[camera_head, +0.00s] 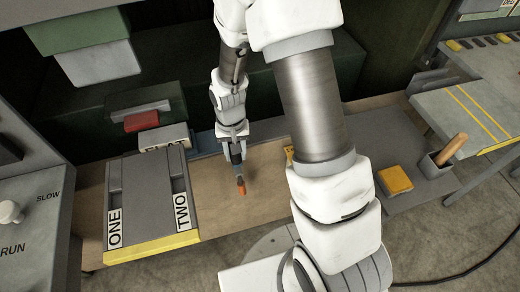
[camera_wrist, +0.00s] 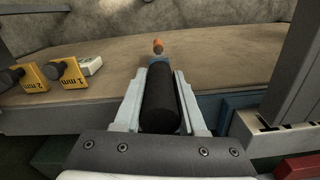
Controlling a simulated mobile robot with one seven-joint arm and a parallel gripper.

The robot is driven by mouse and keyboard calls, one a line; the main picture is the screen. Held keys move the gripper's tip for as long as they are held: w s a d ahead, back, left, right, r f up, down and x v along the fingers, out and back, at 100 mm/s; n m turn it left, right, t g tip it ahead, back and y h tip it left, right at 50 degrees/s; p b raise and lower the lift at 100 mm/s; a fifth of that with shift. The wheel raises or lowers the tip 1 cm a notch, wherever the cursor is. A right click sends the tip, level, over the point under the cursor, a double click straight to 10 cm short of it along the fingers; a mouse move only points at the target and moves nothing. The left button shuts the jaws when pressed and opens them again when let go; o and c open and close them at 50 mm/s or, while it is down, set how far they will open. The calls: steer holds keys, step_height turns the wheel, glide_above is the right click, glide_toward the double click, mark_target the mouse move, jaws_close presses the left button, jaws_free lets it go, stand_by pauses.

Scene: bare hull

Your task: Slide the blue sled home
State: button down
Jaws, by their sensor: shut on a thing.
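My gripper (camera_head: 236,146) is above the brown bench, right of the two-lane fixture. In the wrist view its jaws (camera_wrist: 160,100) are shut on a black cylindrical handle. A small orange tip (camera_head: 241,187) shows just beyond the gripper, over the brown surface; it also shows past the handle in the wrist view (camera_wrist: 158,46). They look like one tool. A blue part (camera_head: 206,142), possibly the blue sled, is mostly hidden behind my gripper; blue also shows right of the jaws in the wrist view (camera_wrist: 208,104). I cannot tell its full shape.
The grey fixture (camera_head: 146,192) has lanes marked ONE and TWO and a yellow front edge. A red block (camera_head: 141,121) and a lettered white block (camera_head: 164,138) stand behind it. Yellow 1 mm (camera_wrist: 67,73) and 2 mm (camera_wrist: 32,79) pieces lie left. The brown bench (camera_head: 265,205) is mostly clear.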

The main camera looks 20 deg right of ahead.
steer(key=a, duration=0.6)
steer(key=shift+b, duration=0.45)
steer(key=shift+a+r, duration=0.1)
steer(key=c, duration=0.5)
jaws_free()
steer(key=shift+a, duration=0.1)
step_height(320, 180, up, 17)
steer(key=shift+r+p, duration=0.2)
steer(key=shift+p, duration=0.15)
